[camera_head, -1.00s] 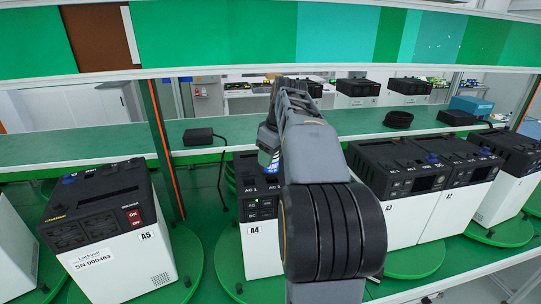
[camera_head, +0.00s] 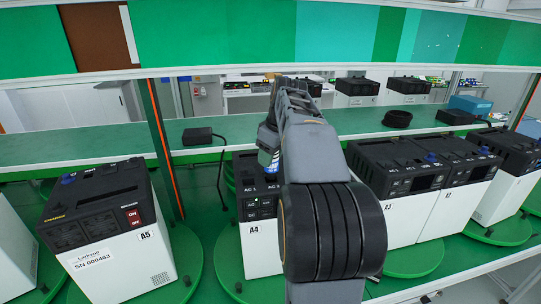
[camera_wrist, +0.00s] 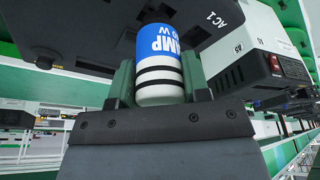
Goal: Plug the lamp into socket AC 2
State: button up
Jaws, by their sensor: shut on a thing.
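The lamp (camera_wrist: 159,62) is a white and blue cylinder with dark bands and white lettering. It is between the two fingers of my gripper (camera_wrist: 158,82) in the wrist view, shut on its sides. The lamp's far end meets the dark panel of unit A4, beside the AC 1 label (camera_wrist: 226,20); whether it is fully seated is hidden. In the head view the lamp (camera_head: 267,160) shows as a small blue and white patch at my gripper, right of the AC 1 label on unit A4 (camera_head: 262,250).
Unit A5 (camera_head: 125,255), with a red switch, stands on a green turntable at left. Unit A3 (camera_head: 402,228) and further units stand close at right. A green shelf (camera_head: 340,123) runs behind, with a black adapter (camera_head: 204,136) and its cable on it.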

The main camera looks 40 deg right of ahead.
jog(key=shift+f+b, duration=1)
jog(key=shift+f, duration=0.3)
jog(key=o, duration=1.2)
jog(key=p+v, duration=0.2)
jog(key=v, duration=1.2)
jog(key=s+a+f+m, duration=0.2)
jog(key=a+f, duration=0.9)
jog(key=a, duration=0.3)
jog(key=shift+m+t+h, duration=0.5)
jog(key=shift+m+t, duration=0.4)
jog(key=s+a+f, duration=0.2)
jog(key=f, duration=0.2)
jog(key=s+a+f, duration=0.2)
jog(key=a+f, duration=0.1)
jog(key=f, duration=0.2)
jog(key=s+a+f, duration=0.2)
jog(key=s+f, duration=0.1)
jog(key=f, duration=0.2)
jog(key=shift+s+a+f, duration=0.1)
jog(key=shift+a+f, duration=0.05)
jog(key=shift+a, duration=0.2)
